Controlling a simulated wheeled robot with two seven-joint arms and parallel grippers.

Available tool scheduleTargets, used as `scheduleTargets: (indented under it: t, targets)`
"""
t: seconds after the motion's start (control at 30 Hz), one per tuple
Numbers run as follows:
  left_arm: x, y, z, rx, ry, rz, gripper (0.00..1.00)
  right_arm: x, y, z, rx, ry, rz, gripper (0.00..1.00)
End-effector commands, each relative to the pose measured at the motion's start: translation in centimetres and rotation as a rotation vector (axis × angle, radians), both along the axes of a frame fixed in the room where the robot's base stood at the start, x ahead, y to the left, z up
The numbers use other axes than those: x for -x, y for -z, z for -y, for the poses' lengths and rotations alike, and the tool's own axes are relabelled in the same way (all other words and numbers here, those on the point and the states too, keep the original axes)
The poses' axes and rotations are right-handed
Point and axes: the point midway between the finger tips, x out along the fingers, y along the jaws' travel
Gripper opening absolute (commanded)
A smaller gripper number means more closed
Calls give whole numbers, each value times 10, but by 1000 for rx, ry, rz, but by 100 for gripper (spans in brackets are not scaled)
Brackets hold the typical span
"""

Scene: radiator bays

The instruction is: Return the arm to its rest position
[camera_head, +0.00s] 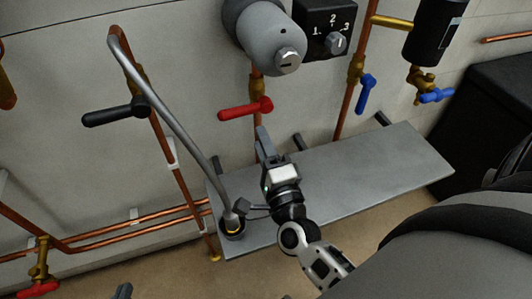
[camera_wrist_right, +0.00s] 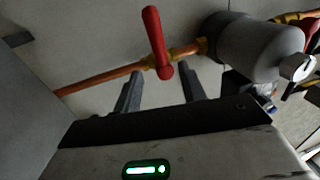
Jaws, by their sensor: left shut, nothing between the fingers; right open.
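My right arm reaches up from the lower middle of the head view. Its gripper (camera_head: 265,145) is over the grey shelf (camera_head: 365,172), just below the red-handled valve (camera_head: 245,109). In the right wrist view the two fingers of the right gripper (camera_wrist_right: 160,85) stand apart with nothing held between them. The red handle (camera_wrist_right: 155,38) is beyond the fingertips there, and I see no clear contact. Only a small dark tip of my left gripper (camera_head: 123,291) shows at the bottom edge of the head view; it is shut and holds nothing visible.
A bent grey tube (camera_head: 180,115) rises from a dark cup (camera_head: 232,228) at the shelf's left end, close beside my right wrist. Copper pipes, a black lever (camera_head: 115,112), a blue lever (camera_head: 366,93), a grey cylinder (camera_head: 262,35) and a dial box (camera_head: 325,22) line the wall.

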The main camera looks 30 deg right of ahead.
Motion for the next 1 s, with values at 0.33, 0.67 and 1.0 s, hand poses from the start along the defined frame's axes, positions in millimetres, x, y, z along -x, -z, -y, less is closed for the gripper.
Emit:
scheduleTargets:
  t: [0.33, 0.67, 1.0]
  targets:
    - [2, 2, 0, -2, 1, -3, 0, 20, 4, -4, -1, 0, 1, 41]
    - [2, 2, 0, -1, 1, -2, 0, 20, 4, -4, -1, 0, 1, 41]
    - [1, -14, -1, -17, 3, -1, 0, 34, 17, -59, 557, -261, -244, 41]
